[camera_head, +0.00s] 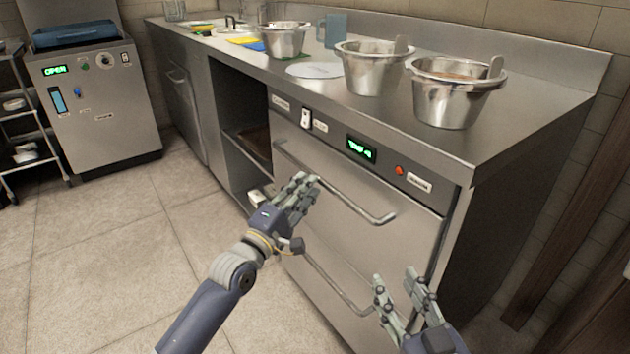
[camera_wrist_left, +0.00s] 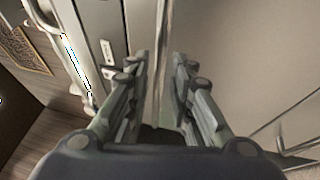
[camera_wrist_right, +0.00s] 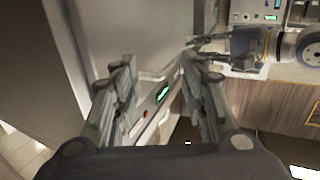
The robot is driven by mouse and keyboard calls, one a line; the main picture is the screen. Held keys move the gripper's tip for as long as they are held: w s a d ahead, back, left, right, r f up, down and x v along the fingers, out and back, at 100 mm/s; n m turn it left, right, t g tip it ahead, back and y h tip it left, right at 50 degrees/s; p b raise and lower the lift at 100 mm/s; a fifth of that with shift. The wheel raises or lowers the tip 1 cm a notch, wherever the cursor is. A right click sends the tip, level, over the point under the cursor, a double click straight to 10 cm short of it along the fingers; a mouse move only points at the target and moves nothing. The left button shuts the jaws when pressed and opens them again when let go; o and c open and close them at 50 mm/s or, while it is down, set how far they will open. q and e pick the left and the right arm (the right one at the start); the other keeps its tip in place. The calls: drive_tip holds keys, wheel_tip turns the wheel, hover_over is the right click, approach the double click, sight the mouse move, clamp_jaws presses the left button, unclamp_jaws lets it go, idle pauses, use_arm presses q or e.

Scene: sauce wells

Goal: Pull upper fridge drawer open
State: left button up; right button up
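The upper fridge drawer (camera_head: 400,240) is a steel front below the control panel and looks shut. Its bar handle (camera_head: 355,208) runs across the front. My left gripper (camera_head: 305,180) is at the left part of this handle, its fingers partly hiding it. In the left wrist view the fingers (camera_wrist_left: 160,65) are apart, with what looks like the handle bar (camera_wrist_left: 161,25) between them; contact cannot be told. My right gripper (camera_head: 396,278) is open and empty in front of the lower drawer; its spread fingers also show in the right wrist view (camera_wrist_right: 158,75).
The lower drawer's handle (camera_head: 338,285) is close to my right gripper. Steel pots (camera_head: 450,105) and a white plate (camera_head: 314,70) stand on the counter (camera_head: 500,135). An open shelf bay (camera_head: 235,105) is left of the fridge. The tiled floor (camera_head: 80,240) at left is clear.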

use_arm(q)
drive_tip(key=b+x, duration=0.1)
drive_tip(key=x, duration=0.3)
drive_tip(key=shift+f, duration=0.1)
drive_tip(key=shift+w+d, duration=0.2)
drive_tip(key=shift+w, duration=0.15)
use_arm(e)
wheel_tip(320, 180, up, 6)
drive_tip(key=t+y, duration=0.1)
drive_tip(key=t, duration=0.2)
drive_tip(key=shift+s+a+r+t, duration=0.2)
drive_tip(key=shift+s+a+t, duration=0.1)
drive_tip(key=shift+a, duration=0.1)
use_arm(q)
clamp_jaws()
